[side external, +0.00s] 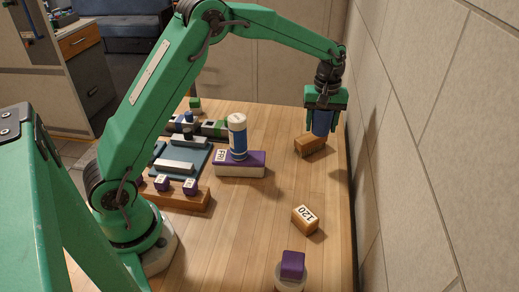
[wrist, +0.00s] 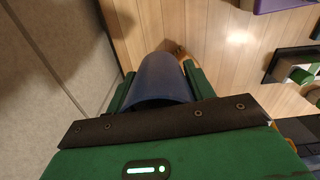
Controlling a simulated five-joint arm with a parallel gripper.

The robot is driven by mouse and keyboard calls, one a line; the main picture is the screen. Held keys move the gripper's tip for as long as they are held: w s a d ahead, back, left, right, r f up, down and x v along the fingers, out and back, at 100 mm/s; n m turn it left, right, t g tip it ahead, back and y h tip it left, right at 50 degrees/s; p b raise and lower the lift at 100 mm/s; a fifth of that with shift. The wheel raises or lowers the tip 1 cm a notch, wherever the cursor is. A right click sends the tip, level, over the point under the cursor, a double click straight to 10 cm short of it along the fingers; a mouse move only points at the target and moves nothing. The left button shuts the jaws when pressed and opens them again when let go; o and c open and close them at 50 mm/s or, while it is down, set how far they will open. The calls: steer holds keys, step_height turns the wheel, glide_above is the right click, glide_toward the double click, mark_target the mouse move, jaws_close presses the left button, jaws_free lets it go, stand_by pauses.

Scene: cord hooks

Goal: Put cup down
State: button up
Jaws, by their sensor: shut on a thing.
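My gripper (side external: 322,112) points down near the wall at the right of the table and is shut on a dark blue cup (side external: 323,124). The cup also shows between the green fingers in the wrist view (wrist: 163,80). A wooden block (side external: 310,146) is right below the cup in the side view. I cannot tell whether the cup's lower end touches the block, as its underside is hidden. In the wrist view, the cup covers most of what is below it.
A purple and white block (side external: 240,170) bears a blue and white cylinder (side external: 238,138). A wooden block marked 120 (side external: 305,219) and a purple block on a round base (side external: 292,265) are nearer the front. A grey-blue tray (side external: 180,155) is left. The wall (side external: 430,130) is close on the right.

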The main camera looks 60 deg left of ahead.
steer(key=s+d+m, duration=0.1)
steer(key=s+d, duration=1.2)
steer(key=d, duration=0.2)
glide_above(314, 181)
step_height(314, 181, down, 7)
steer(key=shift+w+f, duration=0.1)
steer(key=shift+f, duration=0.1)
steer(key=shift+f, duration=1.95)
steer(key=shift+f, duration=0.1)
steer(key=o, duration=1)
steer(key=shift+c, duration=0.2)
